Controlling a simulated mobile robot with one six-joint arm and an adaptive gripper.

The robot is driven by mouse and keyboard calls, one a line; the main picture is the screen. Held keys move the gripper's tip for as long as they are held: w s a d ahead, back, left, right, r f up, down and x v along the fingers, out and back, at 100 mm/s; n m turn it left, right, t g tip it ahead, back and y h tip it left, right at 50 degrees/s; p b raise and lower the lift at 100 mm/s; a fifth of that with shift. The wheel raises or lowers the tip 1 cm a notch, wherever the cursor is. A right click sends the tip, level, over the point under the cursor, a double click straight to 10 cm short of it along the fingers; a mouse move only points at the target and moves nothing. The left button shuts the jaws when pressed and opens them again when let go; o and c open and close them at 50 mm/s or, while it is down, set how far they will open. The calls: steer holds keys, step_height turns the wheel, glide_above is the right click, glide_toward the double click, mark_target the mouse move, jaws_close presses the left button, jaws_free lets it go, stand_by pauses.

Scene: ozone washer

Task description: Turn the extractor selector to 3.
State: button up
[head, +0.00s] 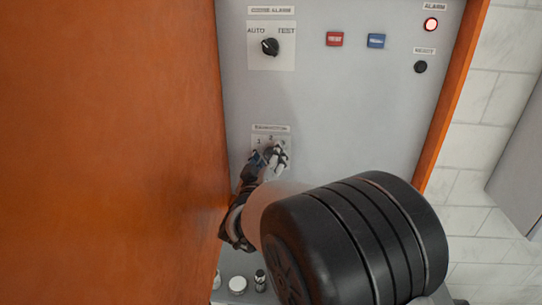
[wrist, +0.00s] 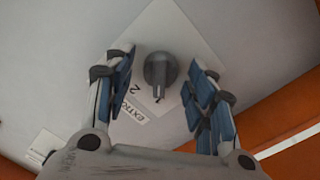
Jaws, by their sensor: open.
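The extractor selector is a dark round knob with a raised bar (wrist: 160,70) on a white plate (wrist: 185,40), below its printed label (head: 271,128) on the grey panel. In the wrist view, the knob lies between the two open fingers of my gripper (wrist: 164,85), with a visible gap on each side. The bar points down in that picture, near the printed 2 and another dark mark. I cannot tell its exact setting.
Above is an AUTO/TEST selector (head: 270,47). A red button (head: 334,39), a blue button (head: 376,41), a lit red alarm lamp (head: 431,24) and a black reset button (head: 420,67) are to the right. An orange surface (head: 110,150) stands close at the left.

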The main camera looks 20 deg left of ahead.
steer(key=shift+s, duration=0.1)
steer(key=shift+c, duration=0.2)
steer(key=c, duration=1)
steer(key=shift+c, duration=0.2)
steer(key=shift+m, duration=0.4)
steer(key=m+b, duration=0.4)
steer(key=m, duration=0.1)
steer(key=m+b, duration=0.4)
steer(key=m, duration=0.1)
steer(key=m+g+y+b, duration=0.1)
steer(key=m+b, duration=0.3)
steer(key=m, duration=0.2)
steer(key=shift+d+r, duration=0.1)
steer(key=shift+d, duration=0.25)
steer(key=shift+m, duration=0.3)
